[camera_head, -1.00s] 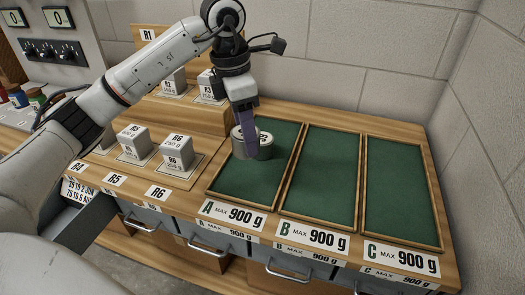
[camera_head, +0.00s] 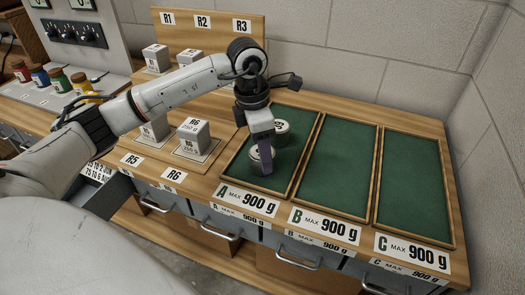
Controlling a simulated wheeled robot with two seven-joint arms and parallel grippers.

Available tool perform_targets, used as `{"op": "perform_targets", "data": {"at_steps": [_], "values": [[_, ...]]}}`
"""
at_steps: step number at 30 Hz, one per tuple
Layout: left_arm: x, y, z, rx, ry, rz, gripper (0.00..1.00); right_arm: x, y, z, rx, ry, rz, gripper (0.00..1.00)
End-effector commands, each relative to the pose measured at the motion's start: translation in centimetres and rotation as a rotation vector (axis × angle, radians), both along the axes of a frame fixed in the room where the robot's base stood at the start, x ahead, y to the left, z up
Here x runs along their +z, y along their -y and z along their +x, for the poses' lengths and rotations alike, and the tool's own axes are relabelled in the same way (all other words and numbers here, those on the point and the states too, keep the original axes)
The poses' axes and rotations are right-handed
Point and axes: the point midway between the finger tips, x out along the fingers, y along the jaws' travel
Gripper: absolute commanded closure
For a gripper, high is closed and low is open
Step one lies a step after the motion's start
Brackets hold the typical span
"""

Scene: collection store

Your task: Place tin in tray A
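Two grey tins with pale tops are at tray A (camera_head: 228,172), the green-lined tray at the left of three. One tin (camera_head: 281,139) stands in the back part of tray A. The other tin (camera_head: 254,160) is nearer to me, in the front left part of that tray. My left gripper (camera_head: 263,160) points down at this nearer tin, with one finger in front of its side. It appears shut on the tin; the far finger is hidden. I cannot tell if the tin touches the tray floor. My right gripper is not in view.
Tray B (camera_head: 334,165) and tray C (camera_head: 417,190) are empty, to the right. Blocks such as R6 (camera_head: 194,137) stand on the wooden stand at left. Several coloured jars (camera_head: 83,84) stand at far left. A block wall closes the back and right.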

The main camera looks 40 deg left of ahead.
Motion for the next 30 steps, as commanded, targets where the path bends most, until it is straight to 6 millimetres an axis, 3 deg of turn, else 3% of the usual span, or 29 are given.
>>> {"op": "perform_targets", "data": {"at_steps": [1, 2, 5, 17, 30], "values": [[-0.3, 0.0, 0.0, 0.000, 0.000, 0.000, 0.75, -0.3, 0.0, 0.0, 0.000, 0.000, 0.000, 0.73], [-0.3, 0.0, 0.0, 0.000, 0.000, 0.000, 0.49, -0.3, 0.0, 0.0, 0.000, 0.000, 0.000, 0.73], [-0.2, 0.0, 0.0, 0.000, 0.000, 0.000, 0.33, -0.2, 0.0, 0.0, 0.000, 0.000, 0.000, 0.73], [0.5, 0.0, 0.0, 0.000, 0.002, -0.001, 0.32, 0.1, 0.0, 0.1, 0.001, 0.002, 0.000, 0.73], [9.1, -0.7, -0.7, 0.001, 0.005, 0.000, 0.32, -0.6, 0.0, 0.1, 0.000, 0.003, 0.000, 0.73]]}}
